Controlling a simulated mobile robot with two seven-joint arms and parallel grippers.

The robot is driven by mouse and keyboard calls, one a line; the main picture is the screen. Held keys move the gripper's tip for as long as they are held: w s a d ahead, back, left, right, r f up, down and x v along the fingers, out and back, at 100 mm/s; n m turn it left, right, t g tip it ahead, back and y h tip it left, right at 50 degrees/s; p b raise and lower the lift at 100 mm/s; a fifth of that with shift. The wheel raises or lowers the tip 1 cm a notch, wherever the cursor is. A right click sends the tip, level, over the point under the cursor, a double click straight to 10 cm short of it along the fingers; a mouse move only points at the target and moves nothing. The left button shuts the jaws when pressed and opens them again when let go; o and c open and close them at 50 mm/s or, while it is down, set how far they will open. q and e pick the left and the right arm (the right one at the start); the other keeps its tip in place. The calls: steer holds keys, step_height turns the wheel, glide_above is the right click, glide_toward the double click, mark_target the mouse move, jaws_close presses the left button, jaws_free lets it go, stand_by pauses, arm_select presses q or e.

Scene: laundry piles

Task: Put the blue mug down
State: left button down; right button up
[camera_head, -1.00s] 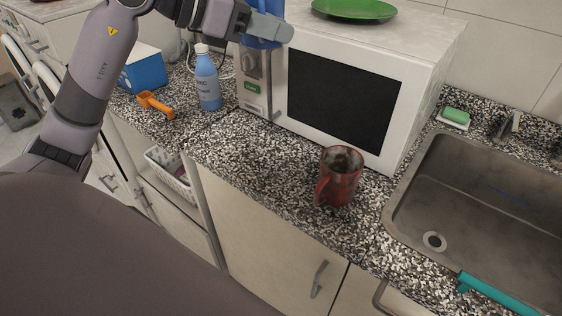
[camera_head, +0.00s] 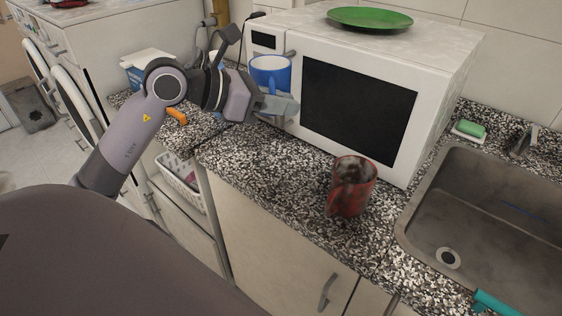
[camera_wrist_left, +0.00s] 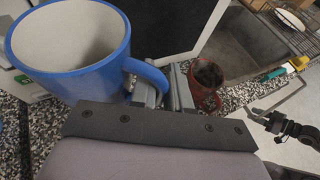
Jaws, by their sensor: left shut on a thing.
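The blue mug (camera_head: 270,72) is upright with a white inside, held in front of the left side of the microwave. My left gripper (camera_head: 284,104) is shut on its handle. In the left wrist view the mug (camera_wrist_left: 75,50) fills the upper left, and the gripper fingers (camera_wrist_left: 165,88) close around the blue handle. The mug appears to be above the counter; the gripper hides part of its lower side.
A dirty red mug (camera_head: 351,187) stands on the speckled counter (camera_head: 262,172) before the white microwave (camera_head: 430,75). The sink (camera_head: 480,200) is at right. A green plate (camera_head: 370,18) lies on the microwave. The counter left of the red mug is clear.

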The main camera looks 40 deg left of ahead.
arm_select(q)
step_height(320, 180, down, 14)
steer(key=shift+r, duration=0.15)
stand_by(0.3)
steer(key=c, duration=1.4)
jaws_free()
steer(key=shift+f+b, duration=0.2)
steer(key=shift+b, duration=0.1)
steer(key=o, duration=0.3)
